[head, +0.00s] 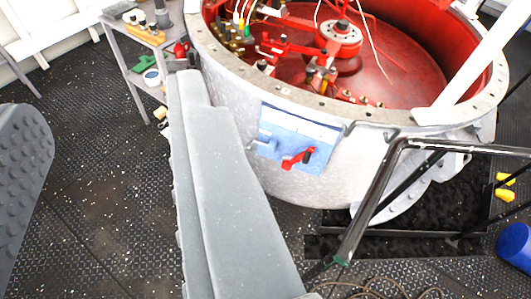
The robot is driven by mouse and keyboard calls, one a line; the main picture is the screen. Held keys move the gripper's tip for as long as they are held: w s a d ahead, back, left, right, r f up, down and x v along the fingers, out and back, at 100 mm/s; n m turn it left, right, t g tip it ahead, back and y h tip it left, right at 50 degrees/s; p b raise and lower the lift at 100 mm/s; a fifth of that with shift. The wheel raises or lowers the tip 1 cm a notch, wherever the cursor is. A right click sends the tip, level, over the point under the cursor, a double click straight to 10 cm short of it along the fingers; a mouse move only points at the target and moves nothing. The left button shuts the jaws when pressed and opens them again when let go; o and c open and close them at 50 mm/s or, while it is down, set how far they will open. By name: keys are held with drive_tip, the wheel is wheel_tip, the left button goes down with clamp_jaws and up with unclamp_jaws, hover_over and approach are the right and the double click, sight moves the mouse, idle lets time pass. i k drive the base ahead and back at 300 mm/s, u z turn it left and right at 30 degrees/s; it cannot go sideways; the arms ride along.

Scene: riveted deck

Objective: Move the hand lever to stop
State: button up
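A small red hand lever (293,161) with a dark grip sits on a blue panel (285,140) on the outer wall of a large round grey housing (350,170). The lever slants, with its dark end up and to the right. A pale blue handle-like part (262,143) is left of it on the same panel. Any stop mark on the panel is too small to make out. I cannot make out my gripper's fingers in this view. Nothing covers the lever.
A black tubular frame (372,200) stands right of the panel. A grey table (125,50) with tools is at the upper left. A blue cylinder (516,245) and yellow pieces (505,187) are at the right. Cables (385,290) lie at the bottom. Dark deck (110,180) is mostly clear at left.

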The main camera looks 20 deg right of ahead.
sight(287, 165)
drive_tip(key=u, duration=0.6)
drive_tip(key=i, duration=0.9)
drive_tip(key=z, duration=2.3)
drive_tip(key=k, duration=0.6)
drive_tip(key=z, duration=0.15)
drive_tip(key=i, duration=0.6)
drive_tip(key=u, duration=0.15)
